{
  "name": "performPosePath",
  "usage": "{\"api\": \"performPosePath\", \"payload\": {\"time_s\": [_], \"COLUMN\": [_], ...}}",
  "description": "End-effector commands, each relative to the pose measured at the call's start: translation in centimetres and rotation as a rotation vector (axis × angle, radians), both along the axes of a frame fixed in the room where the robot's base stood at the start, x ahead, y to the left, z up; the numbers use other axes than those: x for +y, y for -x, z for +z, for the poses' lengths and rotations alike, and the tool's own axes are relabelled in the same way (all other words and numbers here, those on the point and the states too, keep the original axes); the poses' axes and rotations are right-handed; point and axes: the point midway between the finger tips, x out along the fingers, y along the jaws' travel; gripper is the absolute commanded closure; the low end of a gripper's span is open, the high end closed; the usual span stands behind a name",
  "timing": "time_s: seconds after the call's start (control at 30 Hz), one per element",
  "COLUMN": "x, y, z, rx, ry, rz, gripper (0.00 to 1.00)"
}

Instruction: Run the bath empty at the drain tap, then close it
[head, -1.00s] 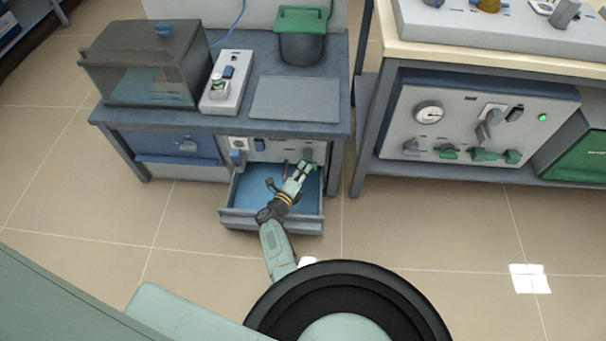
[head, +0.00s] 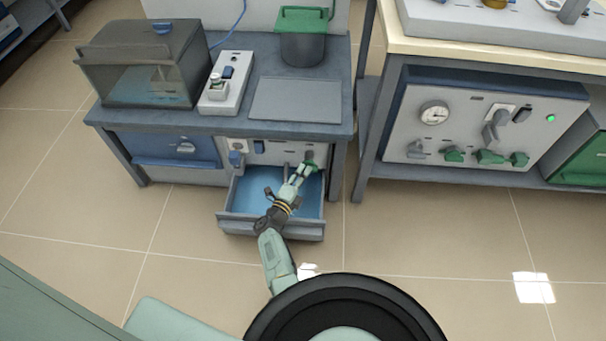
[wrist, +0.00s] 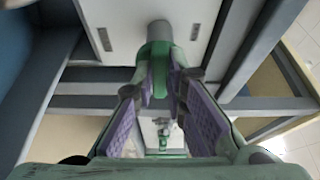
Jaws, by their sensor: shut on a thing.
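The bath (head: 140,75) is a clear, dark-tinted tank on the left of the bench, with a little water visible low inside. The tap I take to be the drain tap (head: 309,155) is on the grey panel under the bench top, at its right end. In the wrist view its grey stem (wrist: 160,32) comes out of the panel, with a green handle (wrist: 159,82) below it. My gripper (head: 306,168) is at this tap, above the open drawer; in the wrist view its purple-padded fingers (wrist: 158,95) are shut on the green handle. The fingers hide part of the handle.
An open blue-lined drawer (head: 230,222) juts out below my forearm. A switch box (head: 226,92) and a green-lidded pot (head: 303,40) stand on the bench. The floor in front is clear.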

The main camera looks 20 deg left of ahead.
Motion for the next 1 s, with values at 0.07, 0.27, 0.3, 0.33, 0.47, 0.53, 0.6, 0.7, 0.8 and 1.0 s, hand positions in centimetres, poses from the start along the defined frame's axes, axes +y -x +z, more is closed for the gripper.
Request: {"api": "performPosePath", "payload": {"time_s": [0.07,0.27,0.3,0.33,0.47,0.53,0.6,0.7,0.8,1.0], "x": [0.1,0.1,0.1,0.1,0.1,0.1,0.1,0.0,0.0,0.0], "y": [-0.1,-0.1,-0.1,-0.1,-0.1,-0.1,-0.1,-0.1,-0.1,-0.1], "z": [0.1,0.1,0.1,0.1,0.1,0.1,0.1,0.1,0.3,1.2], "rx": [-0.001,-0.001,-0.001,-0.001,-0.001,-0.001,-0.001,0.0,0.005,0.049], "ry": [0.0,0.0,0.0,-0.001,-0.001,-0.001,-0.001,-0.001,-0.019,-0.172], "rz": [0.002,0.002,0.002,0.002,0.001,0.001,0.001,0.001,0.001,0.0], "gripper": [1.0,0.8,0.77,0.75,0.68,0.68,0.68,0.68,0.68,0.68]}}
